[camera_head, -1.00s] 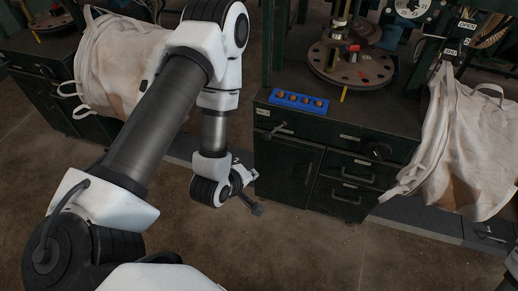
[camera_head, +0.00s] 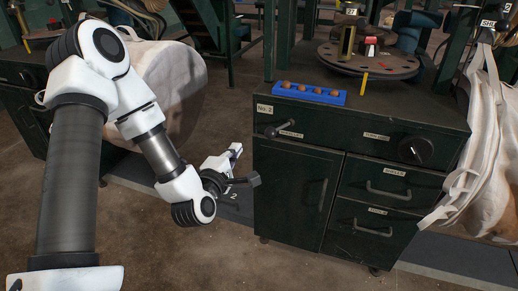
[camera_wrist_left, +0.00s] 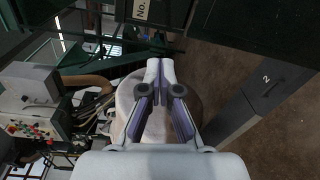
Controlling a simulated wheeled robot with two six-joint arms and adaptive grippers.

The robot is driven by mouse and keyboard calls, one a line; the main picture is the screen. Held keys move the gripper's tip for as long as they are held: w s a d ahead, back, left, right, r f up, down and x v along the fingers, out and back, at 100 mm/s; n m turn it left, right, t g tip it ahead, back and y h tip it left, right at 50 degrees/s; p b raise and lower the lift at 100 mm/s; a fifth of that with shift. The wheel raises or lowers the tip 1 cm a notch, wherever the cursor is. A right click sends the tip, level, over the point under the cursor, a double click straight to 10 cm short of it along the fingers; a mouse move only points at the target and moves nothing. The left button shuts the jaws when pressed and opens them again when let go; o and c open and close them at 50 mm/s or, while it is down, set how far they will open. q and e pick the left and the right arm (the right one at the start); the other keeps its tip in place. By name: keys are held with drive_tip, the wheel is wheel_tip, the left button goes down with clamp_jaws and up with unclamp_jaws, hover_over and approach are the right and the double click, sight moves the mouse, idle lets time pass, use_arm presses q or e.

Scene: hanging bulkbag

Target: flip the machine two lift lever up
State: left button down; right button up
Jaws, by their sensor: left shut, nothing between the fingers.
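The machine two cabinet (camera_head: 295,165) is dark green with a "No. 2" label (camera_head: 265,109). A lever with a dark handle (camera_head: 278,129) sticks out at the upper left of its front, beside a small label I cannot read. It lies nearly level, tilted slightly up to the right. My left gripper (camera_head: 238,149) is just left of the cabinet, lower than the lever and apart from it. In the left wrist view its fingers (camera_wrist_left: 160,68) are shut and empty, with a pale bag (camera_wrist_left: 130,98) behind them. My right gripper is not in view.
A blue tray (camera_head: 318,92) with several brown balls sits on the cabinet top. Behind it is a round turntable (camera_head: 365,62). A black knob (camera_head: 415,150) and two drawers are at the right. Pale bags hang left (camera_head: 170,80) and right (camera_head: 485,160). The floor in front is clear.

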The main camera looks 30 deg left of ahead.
sight(280, 128)
use_arm(q)
drive_tip(key=shift+r, duration=0.1)
drive_tip(key=r+b+x, duration=0.1)
drive_tip(key=b+x, duration=0.1)
drive_tip(key=x, duration=0.8)
drive_tip(key=d, duration=0.4)
drive_tip(key=shift+s+f+b, duration=0.15)
drive_tip(key=shift+f+b, duration=0.05)
drive_tip(key=shift+b, duration=0.2)
